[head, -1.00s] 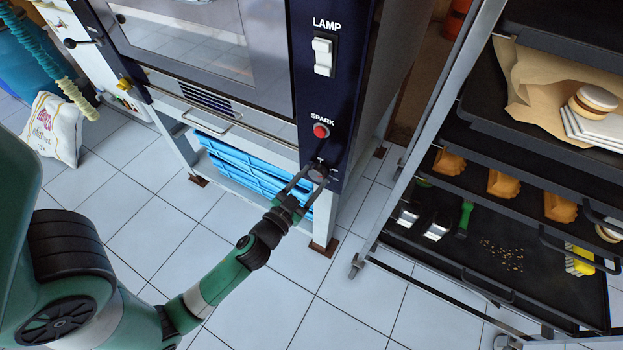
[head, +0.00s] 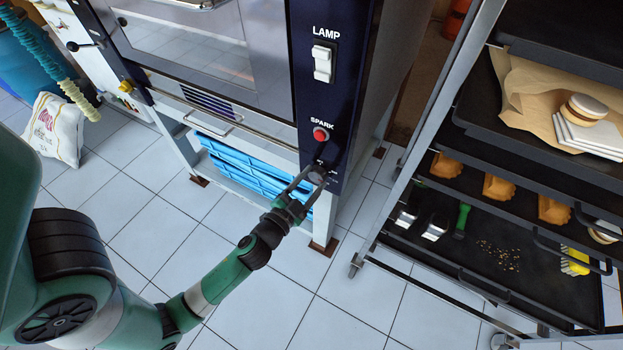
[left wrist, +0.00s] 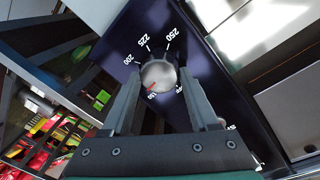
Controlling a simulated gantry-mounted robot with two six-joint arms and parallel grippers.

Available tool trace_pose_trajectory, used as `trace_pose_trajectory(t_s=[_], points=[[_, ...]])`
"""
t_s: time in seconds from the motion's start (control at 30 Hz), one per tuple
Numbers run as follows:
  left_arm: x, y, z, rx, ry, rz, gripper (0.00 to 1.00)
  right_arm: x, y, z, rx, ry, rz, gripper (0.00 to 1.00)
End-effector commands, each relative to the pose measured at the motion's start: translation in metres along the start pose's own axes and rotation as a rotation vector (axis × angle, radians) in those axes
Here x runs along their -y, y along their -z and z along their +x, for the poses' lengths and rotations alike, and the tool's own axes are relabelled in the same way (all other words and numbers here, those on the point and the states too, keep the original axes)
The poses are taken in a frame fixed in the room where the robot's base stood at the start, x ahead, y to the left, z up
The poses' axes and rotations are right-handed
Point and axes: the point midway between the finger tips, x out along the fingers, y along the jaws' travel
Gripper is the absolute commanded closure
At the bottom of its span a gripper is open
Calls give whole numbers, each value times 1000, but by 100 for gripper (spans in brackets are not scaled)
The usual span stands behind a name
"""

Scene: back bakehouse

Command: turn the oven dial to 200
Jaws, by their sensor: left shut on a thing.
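The oven dial (left wrist: 158,75) is a round silver knob with a red pointer line on the dark panel. In the left wrist view the pointer aims down-left, toward a partly hidden number, away from the 200 mark (left wrist: 131,57). The marks 225 and 250 follow further round. In the head view the dial (head: 318,173) sits below the red SPARK button and is partly covered by the fingers. My left gripper (head: 309,175) is shut on the dial, with one finger on each side; it also shows in the left wrist view (left wrist: 160,84). My right gripper is in neither view.
The red SPARK button (head: 320,134) and the LAMP switch (head: 322,63) are above the dial on the oven (head: 275,80). A rack (head: 420,125) with trays and pastries stands close at the right. Blue crates (head: 245,170) are under the oven. The tiled floor in front is clear.

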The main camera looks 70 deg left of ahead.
Motion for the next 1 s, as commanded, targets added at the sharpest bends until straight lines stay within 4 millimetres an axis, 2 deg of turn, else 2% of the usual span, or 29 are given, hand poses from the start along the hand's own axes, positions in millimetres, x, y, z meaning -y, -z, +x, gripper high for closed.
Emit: trace_pose_trajectory(t_s=[1.0], points=[[0, 4, 0, 75, -20, 938, 95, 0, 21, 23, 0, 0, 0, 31]])
